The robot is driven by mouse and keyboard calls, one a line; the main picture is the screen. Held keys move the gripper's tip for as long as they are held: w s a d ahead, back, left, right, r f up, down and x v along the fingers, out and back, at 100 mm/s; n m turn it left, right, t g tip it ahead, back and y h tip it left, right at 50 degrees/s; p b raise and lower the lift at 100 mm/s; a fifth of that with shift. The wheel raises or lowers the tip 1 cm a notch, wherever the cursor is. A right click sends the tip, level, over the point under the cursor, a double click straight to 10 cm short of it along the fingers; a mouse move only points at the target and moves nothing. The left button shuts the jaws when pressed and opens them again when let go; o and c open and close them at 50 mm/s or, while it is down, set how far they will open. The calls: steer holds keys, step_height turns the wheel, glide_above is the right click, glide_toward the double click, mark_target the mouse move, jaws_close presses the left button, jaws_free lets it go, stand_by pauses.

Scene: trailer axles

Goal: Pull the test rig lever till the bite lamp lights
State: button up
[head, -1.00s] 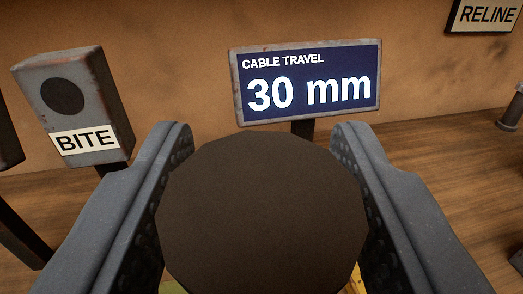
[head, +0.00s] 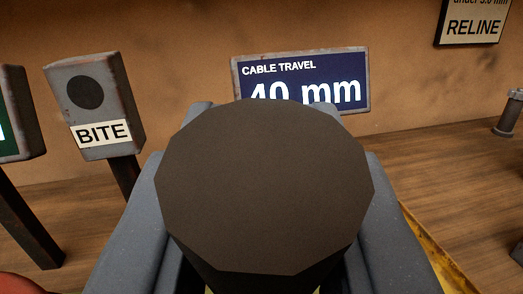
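The dark round knob of the lever (head: 264,185) fills the middle of the view, between the two grey fingers of my gripper (head: 264,150). The fingers lie along its left and right sides and my gripper looks shut on it. The knob hides the fingers' inner faces and the lever's shaft. The bite lamp (head: 85,92) is a dark, unlit disc on a grey box labelled BITE, at the left. The cable travel display (head: 300,72) stands behind the knob. It appears to read 40 mm, with the digits' lower part covered by the knob.
A RELINE sign (head: 473,26) hangs on the wall at the upper right. A green-faced box (head: 12,115) on a post stands at the left edge. A yellow edge (head: 440,255) runs at the lower right, and a grey post (head: 509,115) stands on the wooden surface at the right.

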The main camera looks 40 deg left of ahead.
steer(key=shift+d, duration=0.1)
steer(key=o, duration=0.9)
steer(key=shift+s, duration=0.1)
steer(key=f+b+v, duration=0.1)
steer(key=b+v, duration=0.4)
steer(key=v, duration=0.6)
steer(key=shift+d, duration=0.45)
steer(key=shift+d+f+m+b, duration=0.15)
steer(key=shift+m+b, duration=0.15)
steer(key=shift+b, duration=0.6)
